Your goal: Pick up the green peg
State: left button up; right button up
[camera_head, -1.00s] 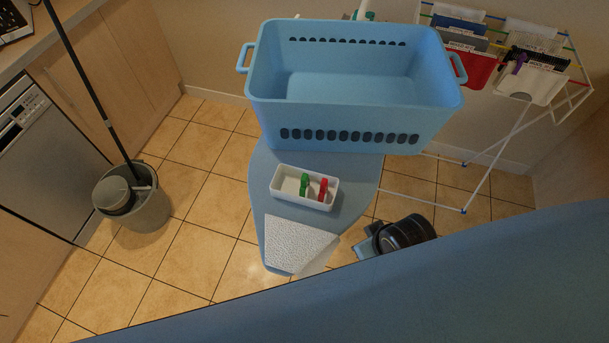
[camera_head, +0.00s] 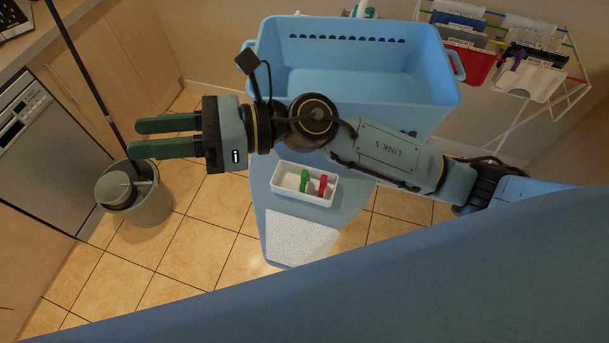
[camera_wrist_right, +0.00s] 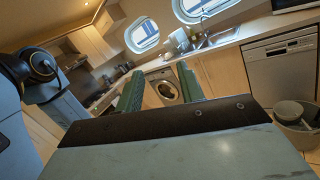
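The green peg (camera_head: 304,181) stands upright in a small white tray (camera_head: 287,190) on the ironing board, in the head view. A red peg (camera_head: 322,185) stands just right of it in the same tray. My right gripper (camera_head: 137,138) is left of the tray and well above the floor, pointing left with its fingers apart and nothing between them. In the right wrist view its two green fingers (camera_wrist_right: 160,92) are also apart and empty. Neither peg shows in the wrist view. My left gripper is in no view.
A blue basket (camera_head: 400,75) stands behind the tray, partly hidden by my right arm. A white textured cloth (camera_head: 298,240) lies on the blue ironing board (camera_head: 258,172) in front. A mop bucket (camera_head: 150,207) is on the floor at left; a drying rack (camera_head: 515,125) is at right.

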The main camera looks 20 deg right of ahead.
notch_tip(320, 180, down, 4)
jog(key=s+n+g+h, duration=0.2)
jog(key=n+g+h, duration=0.15)
jog(key=n, duration=0.25)
jog(key=n+t+h+p, duration=0.25)
jog(key=n+h, duration=0.65)
jog(key=h, duration=0.8)
send_over(305, 173)
jog(key=b, duration=0.1)
jog(key=shift+y, duration=0.25)
notch_tip(305, 173, down, 20)
jog(key=shift+f, duration=0.1)
notch_tip(305, 173, down, 5)
jog(key=shift+p, duration=0.7)
jog(key=shift+f, duration=0.55)
grip_shut()
